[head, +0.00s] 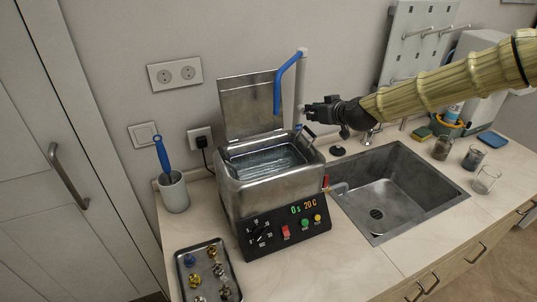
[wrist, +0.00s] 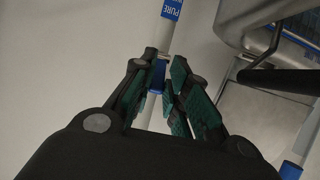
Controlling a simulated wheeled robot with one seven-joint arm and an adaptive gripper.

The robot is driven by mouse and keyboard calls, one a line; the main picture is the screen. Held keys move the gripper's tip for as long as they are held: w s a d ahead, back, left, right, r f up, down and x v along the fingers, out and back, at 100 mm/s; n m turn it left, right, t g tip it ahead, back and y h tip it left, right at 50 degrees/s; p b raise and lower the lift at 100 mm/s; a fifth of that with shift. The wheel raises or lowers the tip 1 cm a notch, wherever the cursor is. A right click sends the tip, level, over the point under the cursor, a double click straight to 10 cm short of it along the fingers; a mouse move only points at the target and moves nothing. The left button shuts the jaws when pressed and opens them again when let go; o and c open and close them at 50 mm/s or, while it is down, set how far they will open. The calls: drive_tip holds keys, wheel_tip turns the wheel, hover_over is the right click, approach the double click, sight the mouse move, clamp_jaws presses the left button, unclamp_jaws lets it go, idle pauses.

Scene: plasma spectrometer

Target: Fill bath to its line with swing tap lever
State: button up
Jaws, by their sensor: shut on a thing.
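The metal bath (head: 240,198) stands on the counter with its lid (head: 250,103) raised. Rippled water shows inside below the rim; I cannot make out a fill line. The tap's blue spout (head: 283,78) hooks down over the bath from a pale post (head: 301,75), which shows in the wrist view with a PURE label (wrist: 172,9). My gripper (head: 306,111) is at the post, right of the spout. In the wrist view, its fingers (wrist: 160,66) close around the small blue lever (wrist: 157,77) in front of the post. I cannot tell if water is running from the spout.
A sink (head: 400,185) lies right of the bath, with a red-handled drain valve (head: 326,183) between them. A tray of small metal parts (head: 183,283) and a cup with a blue-handled tool (head: 174,193) stand left. Beakers (head: 486,179) stand at right.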

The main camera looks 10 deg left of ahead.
drive_tip(key=shift+w+r, duration=0.15)
drive_tip(key=shift+r, duration=0.05)
drive_tip(key=shift+w+a+r, duration=0.15)
drive_tip(key=shift+w+r, duration=0.05)
drive_tip(key=shift+w, duration=0.05)
drive_tip(key=shift+w+a, duration=0.1)
drive_tip(key=shift+w+r, duration=0.1)
idle(0.4)
drive_tip(key=shift+w+a+r, duration=0.15)
drive_tip(key=shift+w+a, duration=0.1)
drive_tip(key=shift+w, duration=0.05)
idle(0.6)
idle(6.1)
